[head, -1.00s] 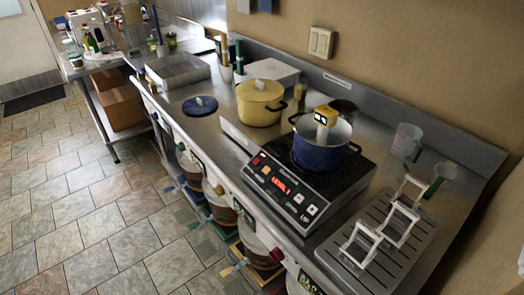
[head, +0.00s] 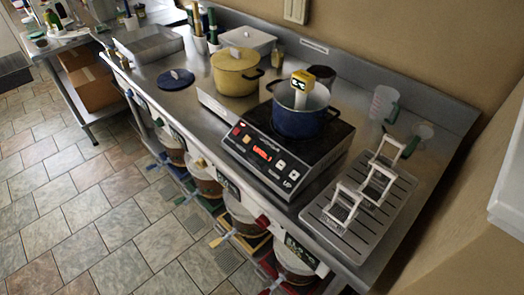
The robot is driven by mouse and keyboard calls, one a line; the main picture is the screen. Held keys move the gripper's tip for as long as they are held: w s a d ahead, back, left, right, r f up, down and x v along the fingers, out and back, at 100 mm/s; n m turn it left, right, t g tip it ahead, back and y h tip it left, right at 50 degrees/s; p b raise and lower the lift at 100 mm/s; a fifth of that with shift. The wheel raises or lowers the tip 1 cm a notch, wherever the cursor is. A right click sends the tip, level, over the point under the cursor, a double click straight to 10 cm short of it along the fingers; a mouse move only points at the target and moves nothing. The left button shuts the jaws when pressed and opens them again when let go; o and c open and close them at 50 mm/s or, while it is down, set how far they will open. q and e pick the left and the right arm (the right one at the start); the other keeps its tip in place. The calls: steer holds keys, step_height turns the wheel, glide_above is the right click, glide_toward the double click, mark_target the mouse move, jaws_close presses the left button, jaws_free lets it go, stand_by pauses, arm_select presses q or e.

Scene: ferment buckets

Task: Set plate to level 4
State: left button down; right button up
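The black induction plate (head: 268,160) stands on the steel counter, its sloped control panel facing the aisle. Its red display (head: 262,153) is lit, but the characters are too small to read now. Pale buttons (head: 281,164) sit right of the display and a red button (head: 236,131) at its left end. A blue pot (head: 300,120) stands on the plate, with a yellow-headed probe or thermometer (head: 301,80) at its rim. Neither of my grippers is in view.
A yellow lidded pot (head: 236,75) and a blue lid (head: 176,78) lie left of the plate. A slotted drain tray (head: 345,225) with white racks is at right, near a measuring jug (head: 383,103). Several buckets (head: 240,214) stand below the counter. The tiled floor in front is open.

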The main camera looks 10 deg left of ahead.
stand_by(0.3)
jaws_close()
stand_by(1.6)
